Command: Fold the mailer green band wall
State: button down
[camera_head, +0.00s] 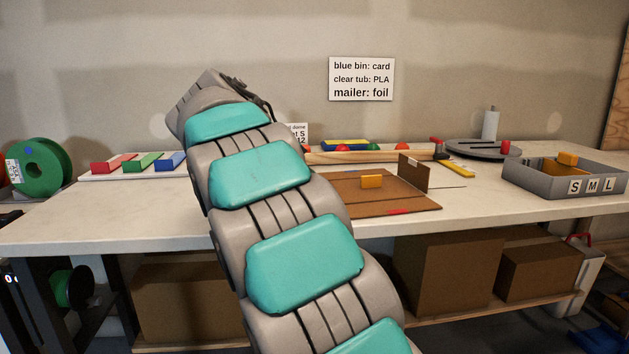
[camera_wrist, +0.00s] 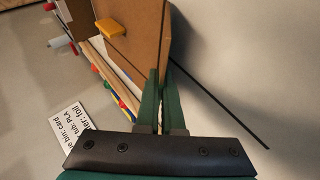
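The brown cardboard mailer (camera_head: 375,207) lies on the bench in the head view. Its dark wall (camera_head: 414,172) stands upright at the right, and a red band (camera_head: 400,211) marks its front edge. A yellow block (camera_head: 372,182) sits on it. My arm covers its left part, and I see no green band. In the wrist view my gripper's green fingers (camera_wrist: 161,78) are close together, with only a narrow gap. Their tips are by a brown mailer panel (camera_wrist: 148,40); I cannot tell whether they touch it. My gripper is hidden behind my arm in the head view.
A wooden rail (camera_head: 370,155) with coloured pieces lies behind the mailer. A grey turntable (camera_head: 475,150) and a grey S M L tray (camera_head: 540,182) stand to the right. Coloured blocks (camera_head: 143,162) and a green spool (camera_head: 42,167) are at the left.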

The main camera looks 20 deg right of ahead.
jog(key=shift+a+h, duration=0.1)
jog(key=shift+h, duration=0.2)
jog(key=c, duration=1)
grip_release()
jog(key=shift+f, duration=0.1)
jog(key=shift+c, duration=0.2)
